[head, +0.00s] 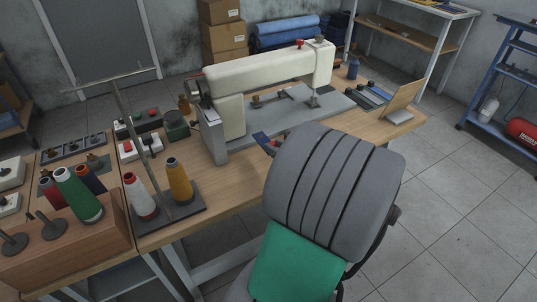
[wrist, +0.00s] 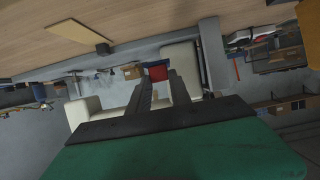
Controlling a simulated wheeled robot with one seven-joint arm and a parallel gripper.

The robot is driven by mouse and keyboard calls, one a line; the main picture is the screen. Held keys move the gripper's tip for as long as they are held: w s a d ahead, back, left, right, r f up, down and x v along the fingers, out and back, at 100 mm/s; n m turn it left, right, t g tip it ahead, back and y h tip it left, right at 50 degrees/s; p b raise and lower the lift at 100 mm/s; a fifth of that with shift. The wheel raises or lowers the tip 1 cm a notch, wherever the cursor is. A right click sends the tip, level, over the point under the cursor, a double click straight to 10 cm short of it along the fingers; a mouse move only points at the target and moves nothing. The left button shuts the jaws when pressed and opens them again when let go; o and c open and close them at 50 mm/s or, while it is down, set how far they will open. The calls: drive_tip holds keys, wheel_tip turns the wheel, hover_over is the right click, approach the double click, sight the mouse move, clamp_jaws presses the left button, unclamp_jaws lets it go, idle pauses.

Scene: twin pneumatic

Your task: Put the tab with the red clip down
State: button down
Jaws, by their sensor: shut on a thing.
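A dark blue tab (head: 261,137) with a small red part at its lower right shows in the head view, above the front edge of the sewing table. In the wrist view the red clip (wrist: 158,73) sits between the tips of my two dark fingers. My gripper (wrist: 158,86) is shut on the tab with the red clip. In the head view a large grey ribbed shape with a green part hides most of my gripper. I cannot tell whether the tab touches anything below it.
A cream sewing machine (head: 268,75) stands on its grey bed just behind the tab. A yellow cone (head: 179,181) and a white cone (head: 140,197) stand on the left of the wooden table (head: 235,192). A tan board (head: 405,99) leans at the right end. Bare tabletop lies in front of the machine.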

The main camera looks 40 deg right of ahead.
drive_tip(key=w+f, duration=0.1)
drive_tip(key=f, duration=0.1)
drive_tip(key=w+f, duration=0.1)
drive_tip(key=f, duration=0.1)
drive_tip(key=w+f, duration=0.1)
drive_tip(key=w, duration=0.1)
drive_tip(key=shift+w+d+f, duration=0.1)
drive_tip(key=shift+d+f, duration=0.3)
drive_tip(key=shift+f, duration=1.35)
drive_tip(key=shift+f+b, duration=0.2)
drive_tip(key=shift+b, duration=0.15)
drive_tip(key=c, duration=1.2)
unclamp_jaws()
drive_tip(key=shift+r, duration=0.15)
